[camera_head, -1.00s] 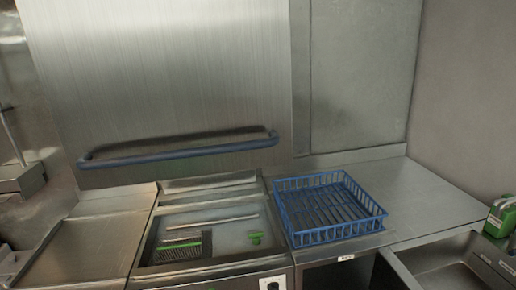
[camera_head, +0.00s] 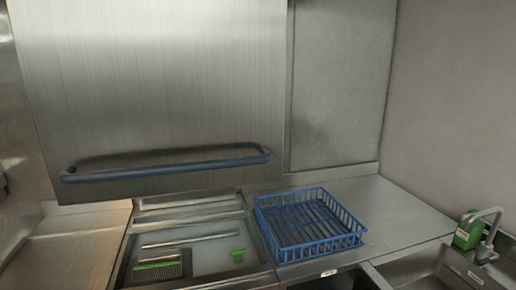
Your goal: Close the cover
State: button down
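The cover (camera_head: 150,90) is a large brushed-steel panel standing raised at the back. A long dark blue handle bar (camera_head: 165,170) runs across its lower part. Below it is the open kettle basin (camera_head: 205,262), a shallow steel well. Inside the basin lie a green-handled brush or scraper (camera_head: 160,270), a small green piece (camera_head: 237,255) and a thin pale rod (camera_head: 190,240). My gripper does not show in this view, so its state cannot be seen.
A blue wire basket (camera_head: 310,226) stands on the steel counter (camera_head: 395,212) right of the basin. A green bottle (camera_head: 468,232) and a tap (camera_head: 489,235) are by the sink (camera_head: 430,270) at the right. A bare steel surface (camera_head: 75,245) lies left of the basin.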

aim_at(127, 99)
jog(key=u, duration=0.05)
jog(key=i, duration=1)
jog(key=z, duration=0.05)
